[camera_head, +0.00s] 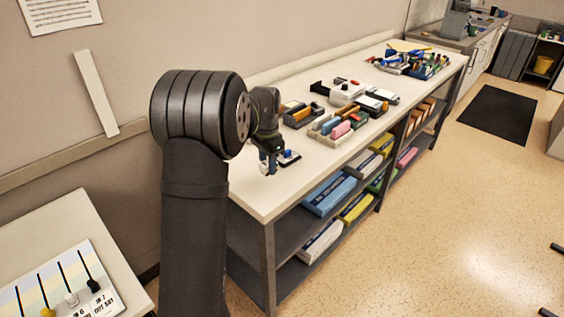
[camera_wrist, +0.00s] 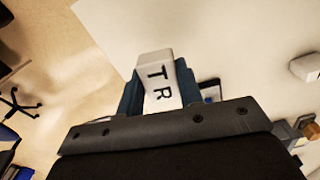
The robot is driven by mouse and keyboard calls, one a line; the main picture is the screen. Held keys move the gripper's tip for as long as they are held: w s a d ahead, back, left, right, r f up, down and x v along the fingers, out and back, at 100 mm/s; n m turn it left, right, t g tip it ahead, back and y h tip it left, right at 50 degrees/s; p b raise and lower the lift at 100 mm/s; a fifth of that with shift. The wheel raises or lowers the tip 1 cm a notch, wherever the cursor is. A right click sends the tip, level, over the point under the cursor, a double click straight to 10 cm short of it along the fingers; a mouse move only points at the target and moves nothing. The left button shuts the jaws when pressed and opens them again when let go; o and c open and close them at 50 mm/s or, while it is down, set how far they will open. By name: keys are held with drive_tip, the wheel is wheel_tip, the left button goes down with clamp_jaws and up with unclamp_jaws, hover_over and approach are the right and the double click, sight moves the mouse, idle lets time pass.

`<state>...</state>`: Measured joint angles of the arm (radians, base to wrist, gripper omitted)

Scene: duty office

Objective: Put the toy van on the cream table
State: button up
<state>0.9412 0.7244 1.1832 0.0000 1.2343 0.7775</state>
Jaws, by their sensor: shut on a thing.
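My gripper (camera_head: 268,167) is low over the near end of the long cream table (camera_head: 252,196). In the wrist view my gripper (camera_wrist: 158,88) has its two blue fingers shut on a white block (camera_wrist: 155,66) with the dark letters "T R". The cream tabletop (camera_wrist: 235,38) shows below and beyond it. I cannot tell whether the block touches the table. In the head view the block is hidden or too small to make out. I cannot pick out a toy van for certain in either view.
A small dark item with blue on it (camera_head: 289,157) lies close beside my gripper. Several trays and loose items crowd the table farther back, including a pink-and-blue tray (camera_head: 334,130). The near front corner is bare. A lower table with a hook board (camera_head: 62,284) stands at left.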

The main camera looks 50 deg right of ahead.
sight(262, 181)
drive_tip(key=w+f, duration=0.1)
drive_tip(key=f, duration=0.1)
drive_tip(key=w+f, duration=0.1)
drive_tip(key=shift+w+a+f, duration=0.2)
drive_tip(key=shift+w+f, duration=0.1)
drive_tip(key=shift+f, duration=0.8)
drive_tip(key=shift+f, duration=0.1)
drive_tip(key=shift+f, duration=0.15)
drive_tip(key=o, duration=1)
drive_tip(key=shift+c, duration=0.2)
drive_tip(key=shift+o, duration=0.5)
wheel_tip(262, 181, up, 18)
drive_tip(key=shift+w+a+f, duration=0.15)
drive_tip(key=shift+w+f, duration=0.05)
